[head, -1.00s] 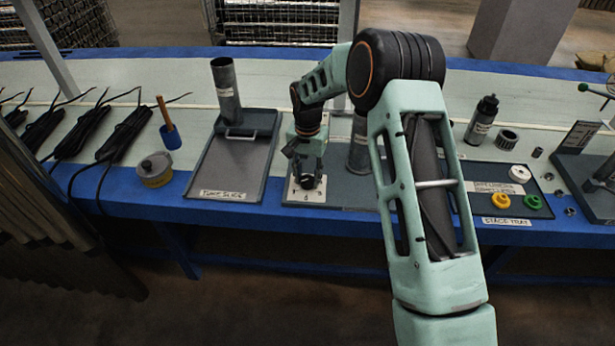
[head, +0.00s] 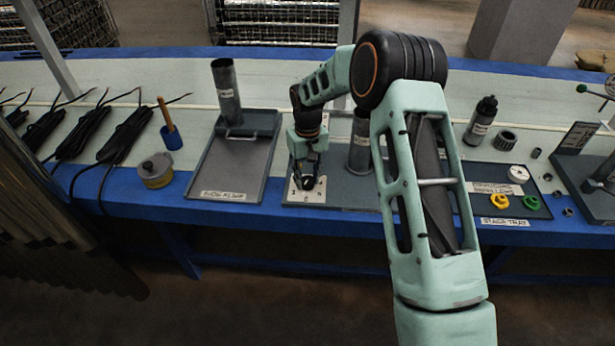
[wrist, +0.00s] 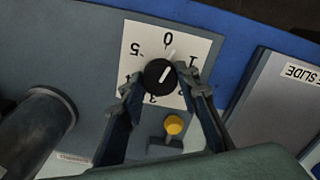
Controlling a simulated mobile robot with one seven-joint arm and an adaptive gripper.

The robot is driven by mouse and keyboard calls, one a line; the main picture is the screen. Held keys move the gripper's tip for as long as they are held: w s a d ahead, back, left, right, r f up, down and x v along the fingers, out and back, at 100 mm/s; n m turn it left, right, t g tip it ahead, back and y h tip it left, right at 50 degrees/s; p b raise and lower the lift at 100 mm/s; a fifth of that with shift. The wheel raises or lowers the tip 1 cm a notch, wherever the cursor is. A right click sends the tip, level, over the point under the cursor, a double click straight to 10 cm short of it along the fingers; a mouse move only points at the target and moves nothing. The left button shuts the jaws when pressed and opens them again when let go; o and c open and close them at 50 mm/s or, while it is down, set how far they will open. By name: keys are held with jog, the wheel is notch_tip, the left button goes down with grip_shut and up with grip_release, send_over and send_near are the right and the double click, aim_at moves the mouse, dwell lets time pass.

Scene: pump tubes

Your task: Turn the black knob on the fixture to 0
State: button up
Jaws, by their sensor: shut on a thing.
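The black knob (wrist: 158,75) sits on a white dial card (wrist: 181,47) with numbers around it. In the wrist view its white pointer line slants up and right, between 0 and 1. The dial card also shows on the fixture in the head view (head: 296,196). My gripper (wrist: 163,86) comes down over the knob with one finger on each side, shut on it. In the head view my gripper (head: 308,179) hides most of the knob.
A yellow knob (wrist: 173,124) stands close to the dial between my fingers. A grey cylinder (wrist: 36,125) stands on the fixture to the left in the wrist view. A slide tray (head: 232,180) lies left of the fixture, and a stage tray (head: 485,205) lies right.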

aim_at(308, 180)
jog(key=shift+n, duration=1.6)
jog(key=o, duration=1.2)
jog(key=shift+c, duration=0.2)
notch_tip(308, 180, up, 12)
jog(key=shift+d+r, duration=0.1)
